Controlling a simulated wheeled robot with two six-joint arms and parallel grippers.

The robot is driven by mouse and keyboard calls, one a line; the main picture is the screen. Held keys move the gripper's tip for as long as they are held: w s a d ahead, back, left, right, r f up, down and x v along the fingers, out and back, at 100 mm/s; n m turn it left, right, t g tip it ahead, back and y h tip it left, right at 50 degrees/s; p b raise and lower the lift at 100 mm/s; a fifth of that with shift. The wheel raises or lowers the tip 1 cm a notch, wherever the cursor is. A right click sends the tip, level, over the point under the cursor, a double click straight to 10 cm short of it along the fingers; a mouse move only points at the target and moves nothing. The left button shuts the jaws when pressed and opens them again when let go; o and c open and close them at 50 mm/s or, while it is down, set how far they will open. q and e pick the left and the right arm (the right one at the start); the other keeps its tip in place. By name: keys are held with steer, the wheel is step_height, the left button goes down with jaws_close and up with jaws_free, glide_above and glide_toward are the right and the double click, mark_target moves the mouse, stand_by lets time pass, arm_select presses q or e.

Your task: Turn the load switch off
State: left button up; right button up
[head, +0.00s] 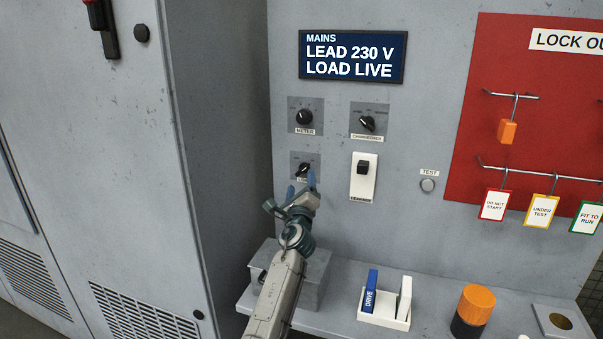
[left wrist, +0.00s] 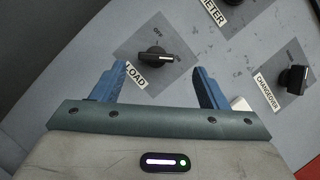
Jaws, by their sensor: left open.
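The load switch is a black rotary knob (head: 303,168) on a grey plate, low left on the wall panel. In the left wrist view the knob (left wrist: 155,58) sits above the word LOAD, with OFF marked above it and its white pointer line to the right, away from OFF. My left gripper (head: 301,186) is in front of the switch. Its blue fingers (left wrist: 160,87) are open, with the knob beyond and between them, apparently untouched. The display (head: 352,57) reads MAINS, LEAD 230 V, LOAD LIVE. My right gripper is not in view.
Meter knob (head: 304,117), changeover knob (head: 367,123) and a white breaker-like switch (head: 363,178) surround the load switch. A grey box (head: 313,283) and a tray (head: 385,318) stand on the shelf. A red lockout board (head: 500,120) is at right; the cabinet (head: 110,180) stands close at left.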

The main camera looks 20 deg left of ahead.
mark_target(302, 172)
arm_select(q)
steer(key=x, duration=0.4)
steer(key=b+x, duration=0.1)
steer(key=x, duration=0.1)
steer(key=shift+w+a+f, duration=0.1)
steer(key=shift+w+f, duration=0.15)
steer(key=c, duration=1)
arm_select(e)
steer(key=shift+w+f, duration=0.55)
